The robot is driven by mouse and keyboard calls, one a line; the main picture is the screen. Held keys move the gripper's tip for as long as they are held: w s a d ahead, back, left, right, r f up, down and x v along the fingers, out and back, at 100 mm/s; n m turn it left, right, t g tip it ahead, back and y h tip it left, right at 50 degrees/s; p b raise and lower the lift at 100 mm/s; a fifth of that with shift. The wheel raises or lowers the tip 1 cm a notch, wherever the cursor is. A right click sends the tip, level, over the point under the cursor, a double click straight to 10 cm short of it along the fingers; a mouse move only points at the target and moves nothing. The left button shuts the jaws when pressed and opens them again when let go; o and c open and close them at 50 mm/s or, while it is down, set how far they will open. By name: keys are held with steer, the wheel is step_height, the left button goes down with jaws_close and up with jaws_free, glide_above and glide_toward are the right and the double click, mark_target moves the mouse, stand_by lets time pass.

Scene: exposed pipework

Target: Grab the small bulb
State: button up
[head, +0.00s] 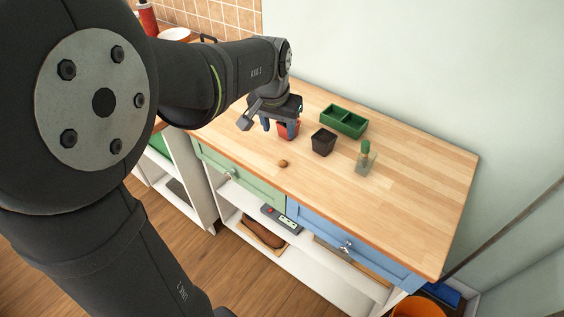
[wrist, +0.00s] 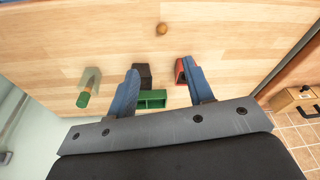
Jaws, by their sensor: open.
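The small bulb (head: 283,163) is a round brown thing lying on the wooden counter near its front edge. It also shows in the wrist view (wrist: 161,29), at the top middle, beyond the fingertips. My gripper (head: 280,127) is above the counter, behind and above the bulb, with its fingers pointing down. In the wrist view my gripper (wrist: 160,68) has its two blue fingers wide apart with nothing held between them. The bulb is apart from both fingers.
A red pot (head: 289,131) is partly hidden by my gripper. A black pot (head: 323,142), a green divided tray (head: 344,120) and a glass with a green-topped item (head: 365,159) stand to the right. The counter's right end is clear.

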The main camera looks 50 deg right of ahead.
steer(key=a, duration=0.1)
glide_above(283, 161)
steer(key=s+a, duration=0.1)
steer(key=a, duration=0.1)
steer(key=shift+n+h, duration=0.3)
steer(key=shift+n, duration=0.1)
step_height(283, 161, down, 12)
steer(key=shift+s+a+r, duration=0.1)
steer(key=shift+a, duration=0.05)
steer(key=shift+w+d+x, duration=0.15)
steer(key=shift+w+x, duration=0.05)
steer(key=shift+x, duration=1.15)
steer(key=shift+w+d+x, duration=0.1)
steer(key=shift+w+x, duration=0.05)
steer(key=shift+x, duration=1.2)
steer(key=shift+r, duration=0.1)
jaws_close()
